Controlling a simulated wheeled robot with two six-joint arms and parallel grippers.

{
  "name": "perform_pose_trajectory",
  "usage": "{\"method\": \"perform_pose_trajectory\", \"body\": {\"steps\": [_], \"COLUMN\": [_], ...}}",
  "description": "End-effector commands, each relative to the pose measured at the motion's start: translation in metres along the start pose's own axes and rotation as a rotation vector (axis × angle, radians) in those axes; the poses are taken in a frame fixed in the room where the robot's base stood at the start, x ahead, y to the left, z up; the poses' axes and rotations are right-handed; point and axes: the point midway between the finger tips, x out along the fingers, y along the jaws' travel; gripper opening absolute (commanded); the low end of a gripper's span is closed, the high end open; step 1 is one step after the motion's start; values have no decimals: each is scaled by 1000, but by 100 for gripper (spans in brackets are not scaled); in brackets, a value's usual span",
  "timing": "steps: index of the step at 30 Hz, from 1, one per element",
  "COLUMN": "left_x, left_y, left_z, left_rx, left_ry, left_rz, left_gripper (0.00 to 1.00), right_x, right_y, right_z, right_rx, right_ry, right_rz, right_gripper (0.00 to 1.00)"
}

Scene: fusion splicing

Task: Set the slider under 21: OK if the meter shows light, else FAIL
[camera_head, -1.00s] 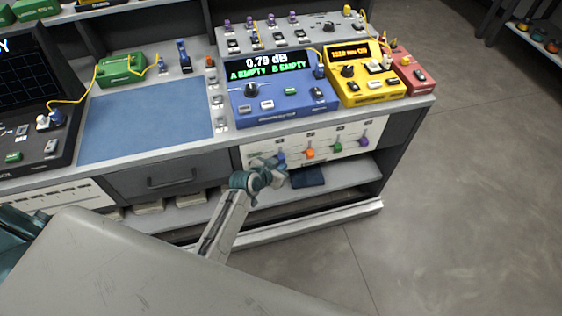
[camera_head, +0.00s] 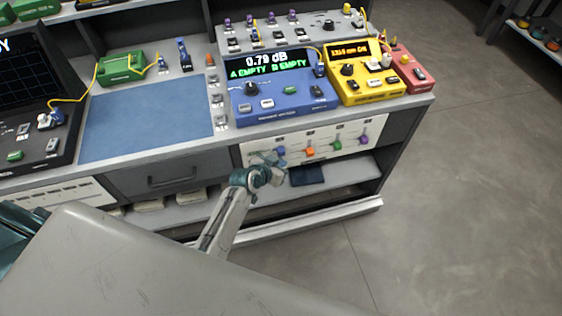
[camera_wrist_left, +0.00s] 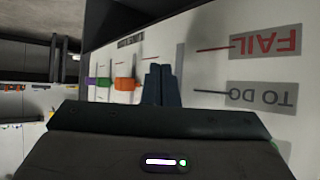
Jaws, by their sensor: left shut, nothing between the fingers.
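The white slider panel (camera_head: 350,129) is on the front of the bench, with a blue slider (camera_head: 281,150), an orange slider (camera_head: 309,151), a green slider (camera_head: 335,146) and a purple slider (camera_head: 363,140). Their number labels are too small to read. My left gripper (camera_head: 268,160) is shut and empty, just left of the blue slider. In the left wrist view its fingers (camera_wrist_left: 161,85) are close to the panel, beside the orange slider (camera_wrist_left: 125,84). The marks FAIL (camera_wrist_left: 265,42) and TO DO (camera_wrist_left: 262,95) appear upside down there. The blue meter (camera_head: 280,95) reads 0.79 dB, A EMPTY, B EMPTY.
A yellow instrument (camera_head: 365,85) with a lit orange display, hard to read, and a red box (camera_head: 412,74) stand right of the blue meter. A blue mat (camera_head: 145,118) lies on the bench. A lower shelf (camera_head: 345,177) juts out below the panel, with a dark folded item (camera_head: 307,176) on it.

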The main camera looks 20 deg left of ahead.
Motion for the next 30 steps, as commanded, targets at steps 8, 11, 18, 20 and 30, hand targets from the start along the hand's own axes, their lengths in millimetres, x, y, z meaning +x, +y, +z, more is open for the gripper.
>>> {"method": "perform_pose_trajectory", "body": {"steps": [8,11,18,20,30], "left_x": [-2,-7,-17,-19,-32], "left_y": [6,12,28,31,51], "left_z": [4,7,14,15,25], "left_rx": [-1,-2,-1,-1,-1], "left_ry": [0,-1,-1,0,-1], "left_rz": [1,0,1,0,0], "left_gripper": [0,0,0,0,0], "right_x": [-2,-6,-14,-15,-23], "right_y": [0,0,0,0,1], "right_z": [-1,-2,-3,-3,-4], "right_rx": [0,0,0,0,0], "right_ry": [1,2,2,1,2], "right_rz": [0,-1,-1,-1,-1], "right_gripper": [36,36,36,36,36]}}
